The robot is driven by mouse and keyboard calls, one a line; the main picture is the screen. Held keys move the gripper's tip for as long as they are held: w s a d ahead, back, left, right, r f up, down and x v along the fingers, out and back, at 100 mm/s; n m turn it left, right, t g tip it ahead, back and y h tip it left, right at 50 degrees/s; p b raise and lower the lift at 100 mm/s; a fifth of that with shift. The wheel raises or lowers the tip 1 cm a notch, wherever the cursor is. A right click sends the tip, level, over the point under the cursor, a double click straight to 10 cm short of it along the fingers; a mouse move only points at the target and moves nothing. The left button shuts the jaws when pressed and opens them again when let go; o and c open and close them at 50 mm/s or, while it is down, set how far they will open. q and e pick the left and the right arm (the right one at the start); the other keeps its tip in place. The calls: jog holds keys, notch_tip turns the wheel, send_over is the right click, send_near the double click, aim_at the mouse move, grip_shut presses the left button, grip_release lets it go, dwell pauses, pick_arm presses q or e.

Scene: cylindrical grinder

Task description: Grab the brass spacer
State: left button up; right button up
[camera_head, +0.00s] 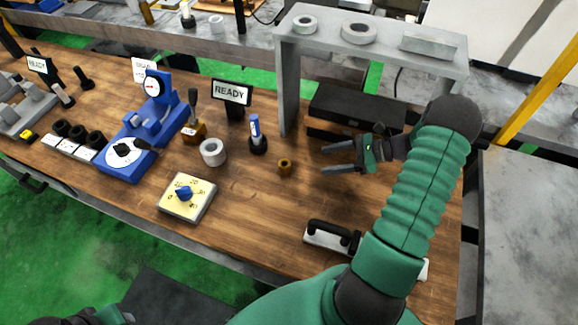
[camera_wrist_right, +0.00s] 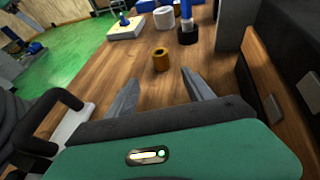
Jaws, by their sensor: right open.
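The brass spacer (camera_head: 285,167) is a small brown-gold ring standing on the wooden bench, right of the grey ring. In the right wrist view the spacer (camera_wrist_right: 160,59) stands ahead of the fingertips, roughly between their lines. My right gripper (camera_head: 324,158) is open and empty, to the right of the spacer, with its fingers pointing left toward it. A gap separates the fingertips from the spacer. Its two fingers (camera_wrist_right: 160,82) also show spread in the right wrist view. At the bottom left of the head view a dark and green part of my left arm shows; its jaws cannot be made out.
A grey ring (camera_head: 213,152), a blue-topped tool in a black base (camera_head: 256,136) and a yellow dial plate (camera_head: 187,197) stand left of the spacer. A grey shelf (camera_head: 372,48) rises behind. A black-handled plate (camera_head: 332,238) lies nearer the front edge.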

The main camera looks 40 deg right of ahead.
send_near(278, 171)
jog(key=shift+w+a+r+p, duration=0.15)
jog(key=shift+w+a+r, duration=0.15)
jog(key=shift+a+r, duration=0.25)
jog(key=shift+w+a+r+p, duration=0.15)
jog(key=shift+w+a+r, duration=0.1)
jog(key=shift+a+r, duration=0.25)
jog(key=shift+x, duration=1.2)
jog(key=shift+w+d+f, duration=0.15)
jog(key=shift+w+f, duration=0.35)
jog(key=p+x, duration=0.1)
jog(key=x, duration=0.3)
jog(key=shift+w, duration=0.25)
jog(key=shift+w+a, duration=0.1)
jog(key=shift+a, duration=0.4)
jog(key=shift+r, duration=0.1)
jog(key=c, duration=0.4)
jog(key=shift+d, duration=0.4)
jog(key=c, duration=0.7)
grip_shut()
pick_arm(q)
jog(key=shift+w+a+r, duration=0.35)
jog(key=shift+a+r, duration=0.1)
jog(key=shift+a, duration=0.25)
pick_arm(e)
jog(key=shift+a, duration=0.2)
